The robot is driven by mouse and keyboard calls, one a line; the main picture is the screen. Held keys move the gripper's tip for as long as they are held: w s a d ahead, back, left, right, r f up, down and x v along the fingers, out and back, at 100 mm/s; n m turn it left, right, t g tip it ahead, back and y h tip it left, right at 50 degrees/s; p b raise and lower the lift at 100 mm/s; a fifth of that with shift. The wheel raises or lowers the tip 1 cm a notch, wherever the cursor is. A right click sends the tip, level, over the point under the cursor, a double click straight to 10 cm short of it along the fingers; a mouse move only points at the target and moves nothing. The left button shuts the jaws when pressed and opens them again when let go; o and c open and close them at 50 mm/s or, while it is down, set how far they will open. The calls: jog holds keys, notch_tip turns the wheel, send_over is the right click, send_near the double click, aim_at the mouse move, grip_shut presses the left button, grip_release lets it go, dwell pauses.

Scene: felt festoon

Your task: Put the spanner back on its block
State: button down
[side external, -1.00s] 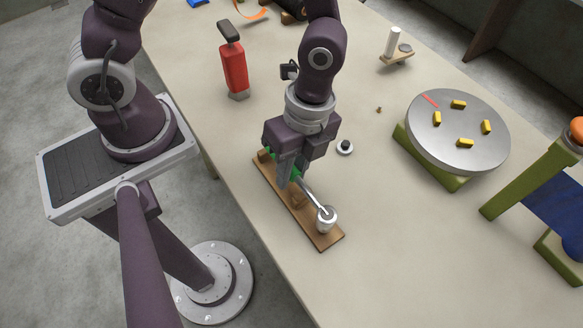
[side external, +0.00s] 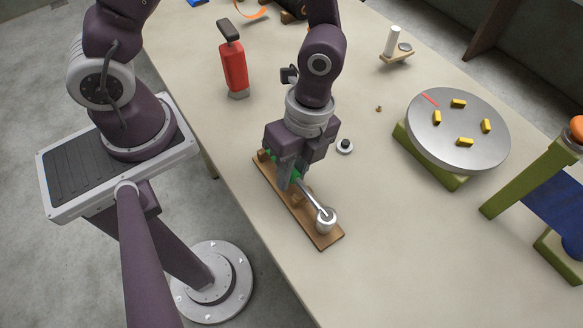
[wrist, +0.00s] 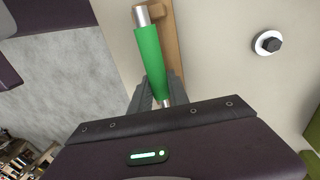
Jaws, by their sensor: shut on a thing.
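The spanner has a green handle (wrist: 151,58) and a thin metal shaft (side external: 312,199). My gripper (side external: 288,184) is shut on it near where handle and shaft meet, and the fingers hide part of it. In the side view the spanner lies along the wooden block (side external: 328,238), low over it. Its far end is at the pale metal cup-like piece (side external: 327,222) on the block's near end. I cannot tell whether the spanner rests fully on the block. In the wrist view the block (wrist: 177,42) shows beside and beneath the handle.
A small round piece with a dark knob (side external: 345,147) sits right of the block. A red bottle-like object (side external: 234,70) stands behind to the left. A grey disc with yellow pieces (side external: 458,125) is at right. The table in front of the disc is clear.

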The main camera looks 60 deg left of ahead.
jog(key=shift+f, duration=0.5)
jog(key=c, duration=1.2)
grip_release()
jog(key=shift+o, duration=0.2)
notch_tip(320, 180, up, 7)
jog(key=w, duration=0.1)
jog(key=shift+w, duration=0.2)
notch_tip(320, 180, up, 10)
jog(key=w, duration=0.2)
jog(key=shift+a+f, duration=0.1)
jog(key=shift+a, duration=0.05)
